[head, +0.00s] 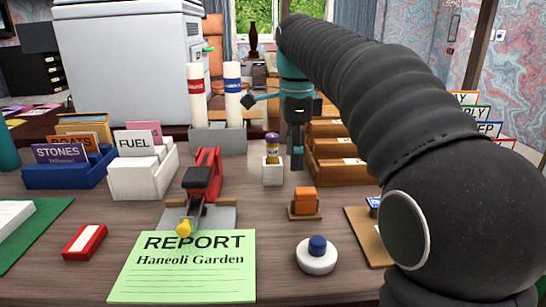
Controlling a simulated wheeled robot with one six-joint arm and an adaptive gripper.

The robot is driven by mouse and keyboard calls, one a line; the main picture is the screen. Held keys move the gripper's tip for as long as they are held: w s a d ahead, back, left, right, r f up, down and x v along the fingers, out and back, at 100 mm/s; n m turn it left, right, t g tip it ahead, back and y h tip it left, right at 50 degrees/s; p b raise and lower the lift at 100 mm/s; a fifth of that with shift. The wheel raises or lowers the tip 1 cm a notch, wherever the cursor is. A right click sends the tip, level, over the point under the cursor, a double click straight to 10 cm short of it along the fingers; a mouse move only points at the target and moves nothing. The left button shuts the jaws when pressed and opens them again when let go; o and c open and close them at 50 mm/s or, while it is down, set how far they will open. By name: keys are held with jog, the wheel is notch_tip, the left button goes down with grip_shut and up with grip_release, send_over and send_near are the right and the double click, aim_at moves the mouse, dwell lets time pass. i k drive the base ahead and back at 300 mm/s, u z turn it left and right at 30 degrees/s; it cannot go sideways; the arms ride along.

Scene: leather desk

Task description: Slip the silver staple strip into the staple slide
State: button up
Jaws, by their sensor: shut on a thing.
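My gripper (296,162) hangs pointing down behind the small glue pot, in front of the wooden trays. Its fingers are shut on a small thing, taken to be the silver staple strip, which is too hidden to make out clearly. A red stapler (207,170) with a dark grey end stands on a grey base plate (224,217) left of centre, its red part raised. The staple slide (193,208) appears as a narrow metal part running toward a yellow knob (183,229) at the front. My gripper is apart from it, behind and to the right.
A green report sheet (183,280) lies in front of the stapler. A red-and-white box (85,242) is left of it. The glue pot (272,172), an orange block (304,202) and a white round pot with a blue knob (317,256) stand to the right. Card boxes (141,177) stand left.

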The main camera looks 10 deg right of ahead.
aim_at(192, 214)
jog(key=k, duration=0.5)
jog(key=u, duration=3.65)
jog(key=k, duration=1.2)
jog(key=z, duration=1.85)
jog(key=i, duration=0.5)
jog(key=z, duration=0.05)
